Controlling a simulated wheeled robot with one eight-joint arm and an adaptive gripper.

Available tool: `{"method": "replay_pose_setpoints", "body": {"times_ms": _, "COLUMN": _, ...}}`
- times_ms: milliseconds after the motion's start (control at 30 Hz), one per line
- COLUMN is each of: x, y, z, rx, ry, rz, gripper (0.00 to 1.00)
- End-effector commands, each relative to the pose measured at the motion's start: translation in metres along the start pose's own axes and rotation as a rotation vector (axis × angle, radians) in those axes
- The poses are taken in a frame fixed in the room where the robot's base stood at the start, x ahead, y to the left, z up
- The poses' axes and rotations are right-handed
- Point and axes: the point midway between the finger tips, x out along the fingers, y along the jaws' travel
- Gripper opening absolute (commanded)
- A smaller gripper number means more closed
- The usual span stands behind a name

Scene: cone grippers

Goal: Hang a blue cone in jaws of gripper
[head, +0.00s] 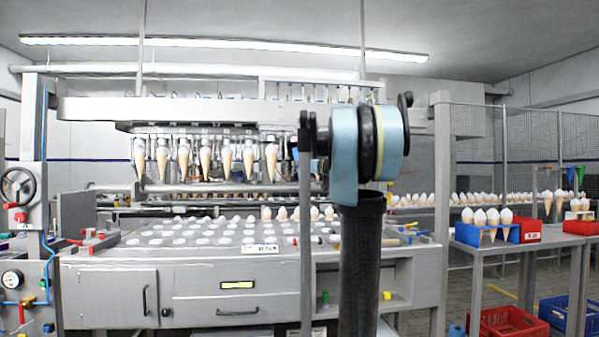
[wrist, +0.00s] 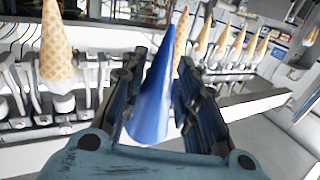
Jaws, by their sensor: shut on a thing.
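My gripper (wrist: 160,62) is shut on a blue cone (wrist: 152,108) in the wrist view. The cone stands between the two dark fingers, its narrow tip toward the top of the picture. A row of metal machine jaws (wrist: 98,75) lies behind it. Waffle cones hang in this row, one at the left (wrist: 58,55) and several to the right (wrist: 203,45). The jaws between the left cone and my blue cone look empty. In the head view the row of hanging cones (head: 205,160) shows tip down; my arm hides my gripper and the blue cone there.
The machine table (head: 110,262) below the row holds several white-topped pieces in its plate. A side table (head: 490,245) at the right carries a blue rack (head: 468,234) and a red box (head: 527,230) with cones. Red and blue crates stand on the floor beyond.

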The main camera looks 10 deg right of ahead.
Motion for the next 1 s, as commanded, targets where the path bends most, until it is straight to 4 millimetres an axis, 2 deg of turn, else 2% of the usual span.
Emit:
{"method": "replay_pose_setpoints", "body": {"times_ms": 67, "x": 0.0, "y": 0.002, "z": 0.001, "rx": 0.0, "ry": 0.0, "rz": 0.0, "gripper": 0.12}}
{"method": "replay_pose_setpoints", "body": {"times_ms": 700, "x": 0.052, "y": 0.02, "z": 0.001, "rx": 0.0, "ry": 0.0, "rz": -0.007, "gripper": 0.12}}
{"method": "replay_pose_setpoints", "body": {"times_ms": 1000, "x": 0.06, "y": 0.022, "z": 0.001, "rx": 0.0, "ry": 0.0, "rz": -0.007, "gripper": 0.12}}
